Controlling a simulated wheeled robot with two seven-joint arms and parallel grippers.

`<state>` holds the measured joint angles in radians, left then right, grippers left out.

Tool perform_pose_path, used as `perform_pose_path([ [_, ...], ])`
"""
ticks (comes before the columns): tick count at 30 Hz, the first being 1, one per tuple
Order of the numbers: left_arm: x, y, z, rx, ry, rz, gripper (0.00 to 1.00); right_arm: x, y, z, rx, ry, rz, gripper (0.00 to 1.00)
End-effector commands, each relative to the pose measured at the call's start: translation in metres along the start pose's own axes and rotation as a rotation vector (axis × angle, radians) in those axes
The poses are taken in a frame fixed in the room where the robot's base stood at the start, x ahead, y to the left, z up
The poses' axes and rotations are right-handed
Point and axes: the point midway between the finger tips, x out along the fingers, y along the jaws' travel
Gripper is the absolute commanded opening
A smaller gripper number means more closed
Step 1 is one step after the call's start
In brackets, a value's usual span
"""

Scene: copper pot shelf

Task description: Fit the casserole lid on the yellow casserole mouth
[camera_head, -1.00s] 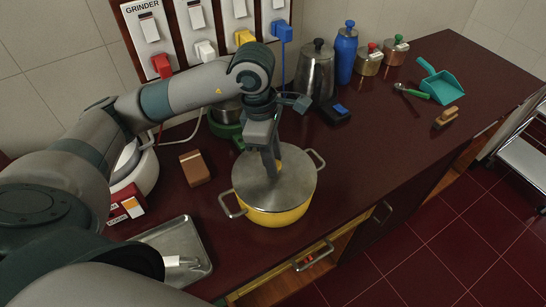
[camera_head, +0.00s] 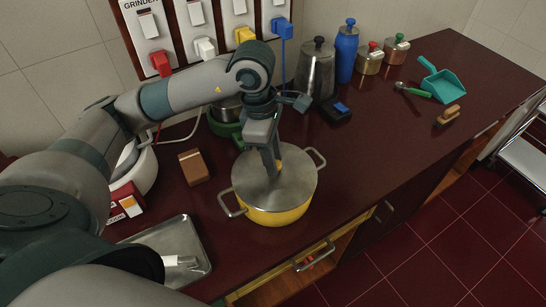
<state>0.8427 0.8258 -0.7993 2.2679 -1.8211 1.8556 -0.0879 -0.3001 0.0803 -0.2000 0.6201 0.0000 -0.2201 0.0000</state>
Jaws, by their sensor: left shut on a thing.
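The yellow casserole (camera_head: 275,216) stands upright on the dark red counter, with a metal handle on each side. The grey metal casserole lid (camera_head: 290,193) lies over its mouth and looks about level. From this angle I cannot tell whether it is fully seated all round. My right gripper is not in view.
A brown block (camera_head: 194,167) and a metal tray (camera_head: 178,246) lie left of the casserole. Behind stand a steel canister (camera_head: 315,72) and a blue bottle (camera_head: 346,55). An open drawer (camera_head: 300,270) is below the front edge.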

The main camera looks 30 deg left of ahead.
Motion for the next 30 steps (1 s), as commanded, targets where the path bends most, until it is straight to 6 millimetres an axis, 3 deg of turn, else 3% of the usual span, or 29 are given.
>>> perform_pose_path([
  [25,0.0038,0.0001,-0.0005,0.0,0.0,0.001,0.0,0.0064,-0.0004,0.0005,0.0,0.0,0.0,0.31],
  [26,0.0032,0.0001,-0.0004,0.0,0.0,0.001,0.32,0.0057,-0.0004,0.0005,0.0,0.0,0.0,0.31],
  [27,0.0031,0.0001,-0.0004,0.0,0.0,0.001,0.42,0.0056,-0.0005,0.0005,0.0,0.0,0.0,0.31],
  [28,0.0032,0.0001,-0.0005,0.0,0.0,0.0,0.47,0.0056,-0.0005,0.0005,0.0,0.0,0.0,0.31],
  [30,0.0032,0.0001,-0.0005,0.0,0.0,0.0,0.47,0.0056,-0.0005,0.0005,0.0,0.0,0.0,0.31],
])
